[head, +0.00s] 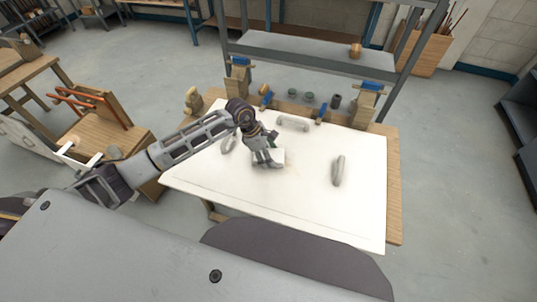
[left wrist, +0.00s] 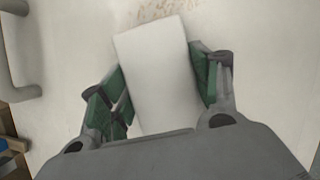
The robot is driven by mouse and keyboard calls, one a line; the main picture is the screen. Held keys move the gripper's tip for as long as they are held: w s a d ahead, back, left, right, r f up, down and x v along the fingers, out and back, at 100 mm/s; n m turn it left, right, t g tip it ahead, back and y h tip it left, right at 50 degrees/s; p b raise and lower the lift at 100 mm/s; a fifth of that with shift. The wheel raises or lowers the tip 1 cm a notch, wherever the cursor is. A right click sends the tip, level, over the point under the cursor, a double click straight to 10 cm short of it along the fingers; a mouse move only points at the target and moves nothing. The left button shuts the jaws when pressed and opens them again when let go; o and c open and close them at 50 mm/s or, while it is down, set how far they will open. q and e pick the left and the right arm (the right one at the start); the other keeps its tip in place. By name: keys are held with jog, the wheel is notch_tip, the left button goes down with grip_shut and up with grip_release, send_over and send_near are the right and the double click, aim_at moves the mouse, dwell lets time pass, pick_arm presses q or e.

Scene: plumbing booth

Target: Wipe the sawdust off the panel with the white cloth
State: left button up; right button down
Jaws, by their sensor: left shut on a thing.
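The white panel (head: 316,198) lies on a wooden bench. My left gripper (head: 268,160) is over the middle of the panel, pointing down. Its green fingers (left wrist: 160,85) are shut on a white block-like cloth (left wrist: 158,68), which also shows as a pale patch in the head view (head: 277,155). Brownish sawdust (left wrist: 165,10) lies on the panel just beyond the cloth's far end in the left wrist view. Whether the cloth touches the panel is hard to tell. My right gripper does not show.
Grey handles stand on the panel at the right (head: 338,171), back (head: 293,122) and left (head: 229,142). Blue-topped clamps (head: 368,92) stand at the bench's back edge, with small dark cups (head: 308,97) between them. A shelf (head: 315,55) rises behind. The panel's front right is clear.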

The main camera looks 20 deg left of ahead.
aim_at(282, 158)
pick_arm(q)
jog(key=shift+f, duration=0.15)
jog(key=shift+d+b, duration=0.45)
jog(key=shift+d, duration=1.5)
jog(key=shift+d+b, duration=0.35)
jog(key=shift+d, duration=0.3)
jog(key=shift+s+d, duration=0.15)
jog(key=shift+d, duration=0.5)
jog(key=shift+f, duration=0.1)
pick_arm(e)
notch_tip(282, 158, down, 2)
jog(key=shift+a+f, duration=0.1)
